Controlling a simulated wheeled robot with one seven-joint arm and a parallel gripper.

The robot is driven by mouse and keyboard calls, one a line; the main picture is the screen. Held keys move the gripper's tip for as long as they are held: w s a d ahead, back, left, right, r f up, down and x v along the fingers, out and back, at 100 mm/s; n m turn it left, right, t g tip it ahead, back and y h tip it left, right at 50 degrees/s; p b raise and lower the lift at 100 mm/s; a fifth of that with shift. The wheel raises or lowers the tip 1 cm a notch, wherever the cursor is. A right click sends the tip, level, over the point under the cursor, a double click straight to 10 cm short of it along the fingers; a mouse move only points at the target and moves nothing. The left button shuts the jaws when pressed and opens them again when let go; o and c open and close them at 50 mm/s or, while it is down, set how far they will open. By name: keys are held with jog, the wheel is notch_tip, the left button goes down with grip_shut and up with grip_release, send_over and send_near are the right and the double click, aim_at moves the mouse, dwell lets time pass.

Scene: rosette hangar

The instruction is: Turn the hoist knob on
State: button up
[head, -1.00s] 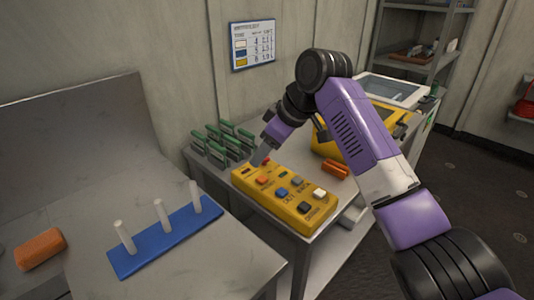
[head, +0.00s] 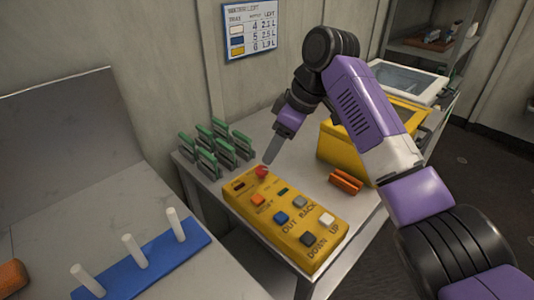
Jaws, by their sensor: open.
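A yellow hoist control box (head: 290,226) lies on the grey table, with coloured buttons and printed words such as OUT, BACK, DOWN and UP. A red knob (head: 262,171) stands at its far end, beside a dark slot. Which way the knob is turned is too small to tell. My gripper (head: 270,156) points down just behind and above the red knob, its grey fingertips very close to it. The jaws are open, seen edge-on. I cannot tell whether they touch the knob or reach around it.
Several green-topped grey pieces (head: 213,146) stand left of the box. An orange block (head: 346,182) and a yellow case (head: 342,147) are on the right. A blue base with white pegs (head: 150,262) is on the nearer left bench. A chart (head: 249,29) hangs on the wall.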

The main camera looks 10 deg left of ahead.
aim_at(262, 169)
jog(key=shift+x, duration=3.85)
jog(key=shift+w, duration=0.1)
grip_shut()
